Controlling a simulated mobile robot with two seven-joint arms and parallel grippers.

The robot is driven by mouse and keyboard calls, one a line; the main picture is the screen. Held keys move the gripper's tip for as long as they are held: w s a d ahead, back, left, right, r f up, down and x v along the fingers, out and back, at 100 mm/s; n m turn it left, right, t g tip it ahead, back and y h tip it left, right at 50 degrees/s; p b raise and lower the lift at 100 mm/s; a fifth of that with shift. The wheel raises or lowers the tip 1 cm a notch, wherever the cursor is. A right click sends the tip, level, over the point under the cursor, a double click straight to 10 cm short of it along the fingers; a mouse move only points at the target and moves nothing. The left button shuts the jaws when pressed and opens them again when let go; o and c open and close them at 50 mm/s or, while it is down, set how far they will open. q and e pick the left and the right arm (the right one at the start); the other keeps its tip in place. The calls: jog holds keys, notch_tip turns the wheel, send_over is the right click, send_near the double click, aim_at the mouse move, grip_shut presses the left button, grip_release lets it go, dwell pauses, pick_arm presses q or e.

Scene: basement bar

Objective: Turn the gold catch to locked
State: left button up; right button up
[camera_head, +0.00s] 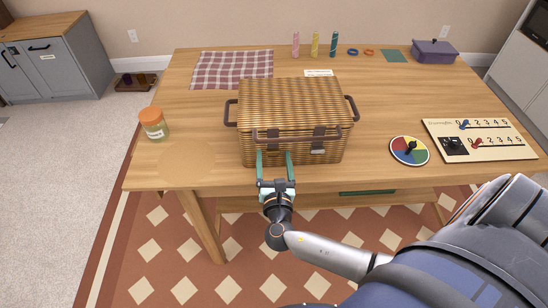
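A closed wicker basket (290,105) stands near the front edge of the wooden table, with brown handles at its sides and front. Two dark straps hang on its front face. A small silver-grey metal piece (318,151) shows below the right strap. No catch that is clearly gold can be made out, and the lower end of the left strap is too small to read. My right gripper (274,157) is at the lower left of the basket's front, its two green fingers apart with nothing visible held between them. Whether the fingers touch the wicker cannot be told. My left gripper is not in view.
On the table (200,135) are a jar with an orange lid (153,123) at left, a checked cloth (232,70) behind, and a colour dial (409,150) and a numbered board (480,139) at right. The tabletop left of the basket is mostly clear.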

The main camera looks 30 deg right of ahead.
grip_shut()
dwell(0.5)
